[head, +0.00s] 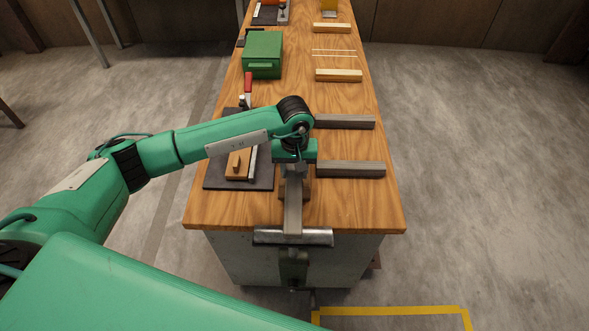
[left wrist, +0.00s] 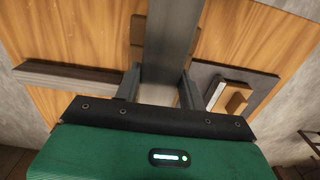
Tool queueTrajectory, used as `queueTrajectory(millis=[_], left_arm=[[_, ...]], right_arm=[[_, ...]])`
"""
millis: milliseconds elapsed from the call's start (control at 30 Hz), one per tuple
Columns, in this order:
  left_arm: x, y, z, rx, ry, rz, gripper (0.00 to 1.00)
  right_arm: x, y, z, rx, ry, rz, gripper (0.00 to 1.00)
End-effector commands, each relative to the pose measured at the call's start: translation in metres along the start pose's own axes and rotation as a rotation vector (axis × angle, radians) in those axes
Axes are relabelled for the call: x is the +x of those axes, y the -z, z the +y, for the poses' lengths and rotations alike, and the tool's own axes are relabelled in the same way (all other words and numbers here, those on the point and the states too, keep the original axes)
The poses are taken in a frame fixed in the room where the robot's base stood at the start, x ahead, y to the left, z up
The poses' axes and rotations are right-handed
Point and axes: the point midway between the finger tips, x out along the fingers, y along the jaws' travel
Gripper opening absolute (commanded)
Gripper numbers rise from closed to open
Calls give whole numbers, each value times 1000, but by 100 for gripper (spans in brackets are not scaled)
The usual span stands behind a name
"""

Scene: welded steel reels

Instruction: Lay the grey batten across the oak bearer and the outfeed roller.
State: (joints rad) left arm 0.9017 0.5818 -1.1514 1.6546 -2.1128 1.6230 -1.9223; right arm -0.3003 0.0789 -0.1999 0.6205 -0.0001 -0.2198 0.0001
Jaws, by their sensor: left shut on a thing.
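My left gripper (head: 293,172) is shut on the grey batten (head: 293,212), a long straight bar pointing toward the bench's near edge. In the left wrist view the batten (left wrist: 170,40) runs up out of frame from between the fingers (left wrist: 160,78). The outfeed roller (head: 265,237), a shiny metal cylinder, lies across at the bench's near edge, and the batten's near end overlaps it. A brown block (head: 308,190), seemingly the oak bearer, shows partly behind the batten; it also shows in the left wrist view (left wrist: 138,28). I cannot tell whether the batten touches either. My right gripper is not in view.
Two dark planks (head: 350,169) lie on the bench (head: 360,205) right of my gripper. A dark mat (head: 212,178) with a square and a wooden block is at left. A green box (head: 263,52) and light wood strips (head: 338,75) stand farther back. The near right corner is clear.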

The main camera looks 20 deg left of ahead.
Motion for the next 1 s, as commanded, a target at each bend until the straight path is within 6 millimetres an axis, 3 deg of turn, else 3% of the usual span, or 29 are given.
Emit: queueTrajectory(millis=[1000], left_arm=[[9,0,0,0,-1,1,12]], right_arm=[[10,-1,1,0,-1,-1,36]])
